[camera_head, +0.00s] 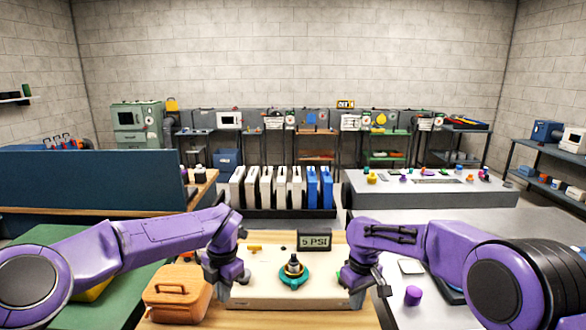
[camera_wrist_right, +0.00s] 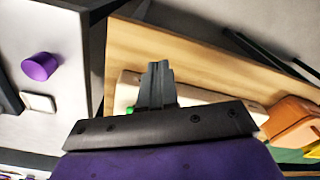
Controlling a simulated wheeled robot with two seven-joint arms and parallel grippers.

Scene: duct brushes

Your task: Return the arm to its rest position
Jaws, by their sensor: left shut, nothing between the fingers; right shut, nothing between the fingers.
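My left arm (camera_head: 150,240) reaches in from the left and bends down at the wrist. My left gripper (camera_head: 240,278) is shut and empty at the left side of a cream device (camera_head: 262,292) on the wooden bench. My right arm (camera_head: 440,255) comes in from the right. My right gripper (camera_head: 352,282) is at the device's right side. In the right wrist view its fingers (camera_wrist_right: 157,82) are shut together with nothing between them, above the device's edge. Whether either gripper touches the device cannot be told.
The device carries a teal ring with a dark fitting (camera_head: 293,268) and a "5 PSI" display (camera_head: 314,241). A purple cylinder (camera_head: 413,295) and white tile (camera_head: 411,266) lie on the grey table right. White and blue binders (camera_head: 280,188) stand behind.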

